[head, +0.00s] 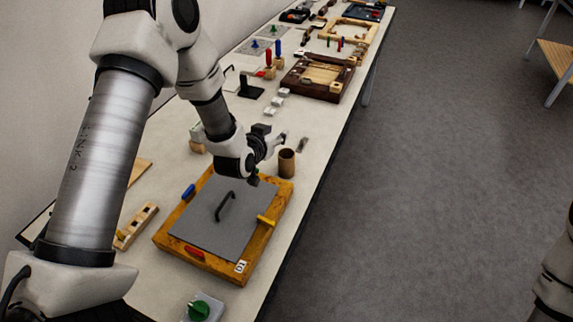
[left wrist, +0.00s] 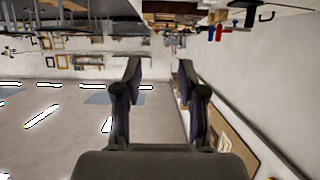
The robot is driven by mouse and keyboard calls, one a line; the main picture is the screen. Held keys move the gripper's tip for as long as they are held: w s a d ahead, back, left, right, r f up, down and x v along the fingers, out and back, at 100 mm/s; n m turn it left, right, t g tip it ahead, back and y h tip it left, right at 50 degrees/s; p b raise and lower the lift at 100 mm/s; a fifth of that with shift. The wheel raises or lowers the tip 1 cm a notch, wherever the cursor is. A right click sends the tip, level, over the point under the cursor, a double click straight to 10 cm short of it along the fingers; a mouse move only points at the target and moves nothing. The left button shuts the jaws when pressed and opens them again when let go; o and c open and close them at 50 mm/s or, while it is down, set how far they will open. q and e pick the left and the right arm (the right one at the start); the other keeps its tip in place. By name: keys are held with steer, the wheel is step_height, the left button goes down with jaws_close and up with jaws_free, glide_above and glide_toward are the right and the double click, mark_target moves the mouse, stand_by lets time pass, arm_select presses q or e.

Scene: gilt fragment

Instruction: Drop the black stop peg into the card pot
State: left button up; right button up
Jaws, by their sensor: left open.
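The card pot (head: 287,163) is a brown open cylinder standing upright beyond the top right corner of the wooden frame (head: 165,240). A small dark thing (head: 254,180) at the frame's far edge, just below my left wrist, looks like the black stop peg; my wrist partly crowds it and I cannot be sure. My left gripper (head: 279,140) is just behind and above the pot, pointing right, apart from the peg. In the left wrist view its fingers (left wrist: 158,72) are spread with nothing between them. My right gripper is outside the views.
The frame holds a grey panel (head: 205,235) with a black handle (head: 225,207), and blue (head: 188,192), yellow (head: 265,221) and red (head: 194,252) pegs. A green knob (head: 199,310) is nearest. White blocks and more frames lie farther back. The table's right edge is close to the pot.

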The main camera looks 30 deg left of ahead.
arm_select(q)
steer(key=v, duration=1)
steer(key=shift+s, duration=0.15)
